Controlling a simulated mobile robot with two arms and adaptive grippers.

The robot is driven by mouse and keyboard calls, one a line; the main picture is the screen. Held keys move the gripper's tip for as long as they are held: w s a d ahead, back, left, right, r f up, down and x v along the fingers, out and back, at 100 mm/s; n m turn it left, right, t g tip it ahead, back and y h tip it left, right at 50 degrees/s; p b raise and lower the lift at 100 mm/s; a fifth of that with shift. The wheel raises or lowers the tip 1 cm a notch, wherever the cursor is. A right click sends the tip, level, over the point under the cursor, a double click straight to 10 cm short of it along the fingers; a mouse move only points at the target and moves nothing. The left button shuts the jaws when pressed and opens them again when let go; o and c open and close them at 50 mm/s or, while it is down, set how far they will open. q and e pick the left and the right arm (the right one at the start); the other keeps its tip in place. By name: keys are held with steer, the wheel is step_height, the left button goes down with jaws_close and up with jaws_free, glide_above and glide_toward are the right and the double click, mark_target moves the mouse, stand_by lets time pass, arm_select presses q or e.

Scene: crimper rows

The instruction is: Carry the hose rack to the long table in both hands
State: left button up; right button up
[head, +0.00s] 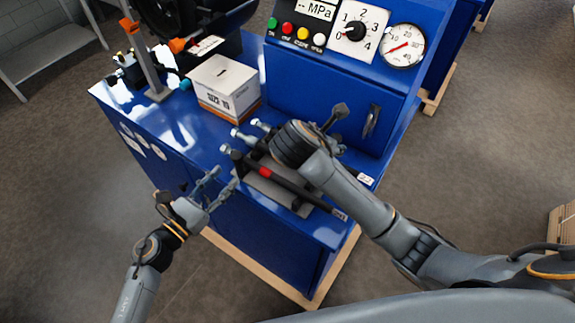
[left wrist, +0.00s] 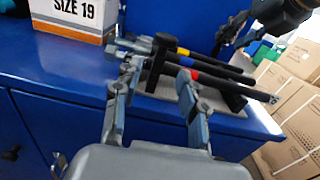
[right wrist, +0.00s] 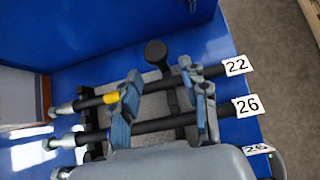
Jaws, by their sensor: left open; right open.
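The hose rack (head: 272,190) sits on the blue machine's top. It is a grey plate with black hoses across it, banded yellow, blue and red, with upright black handles. My left gripper (head: 222,188) is open and empty beside the rack's left end. In the left wrist view a black handle (left wrist: 158,62) stands ahead, between the finger lines. My right gripper (right wrist: 168,95) is open above the rack, its fingers over the hoses; the other handle (right wrist: 156,52) lies just beyond them. In the head view my right arm hides part of the rack. I cannot identify the long table for certain.
A white and orange box (head: 222,85) stands behind the rack on the blue machine top (head: 180,130). A control panel (head: 345,35) with a gauge rises at the back. A grey metal bench (head: 45,45) stands far left. Floor is clear at the left.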

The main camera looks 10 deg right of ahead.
mark_target(236, 166)
arm_select(q)
steer(key=x, duration=0.7)
arm_select(e)
steer(key=x, duration=0.7)
arm_select(q)
steer(key=shift+s, duration=0.1)
steer(key=shift+c, duration=0.6)
arm_select(e)
steer(key=shift+s+a, duration=0.1)
steer(key=shift+c, duration=0.5)
arm_select(q)
jaws_close()
arm_select(e)
jaws_close()
arm_select(q)
steer(key=shift+a, duration=0.1)
arm_select(e)
steer(key=shift+r, duration=0.1)
